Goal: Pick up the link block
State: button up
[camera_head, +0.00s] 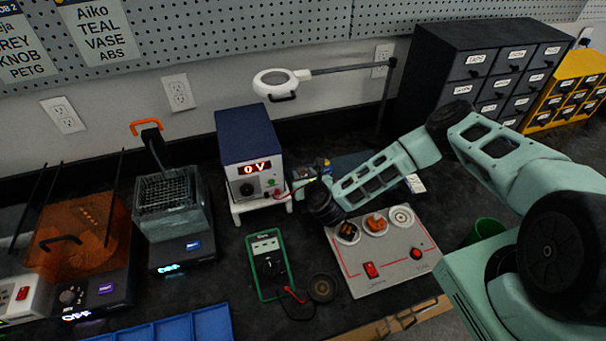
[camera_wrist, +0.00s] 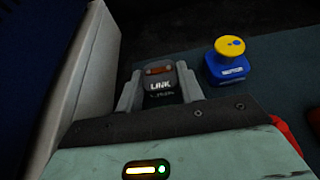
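The link block (camera_wrist: 159,73) is dark grey with a white "LINK" label and a brown-orange piece on top. In the wrist view it stands upright between the two fingers of my gripper (camera_wrist: 160,88). The fingers lie close along its left and right sides; I cannot tell whether they press on it.
A blue block with a yellow knob (camera_wrist: 230,46) stands close right of my gripper. The power supply's pale side (camera_wrist: 84,75) rises close on the left. A grey panel with dials (camera_head: 385,268) and a green multimeter (camera_head: 268,262) lie in front. Black drawers (camera_head: 447,62) stand at the back right.

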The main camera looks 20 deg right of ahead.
jog(key=c, duration=0.3)
jog(key=shift+c, duration=0.2)
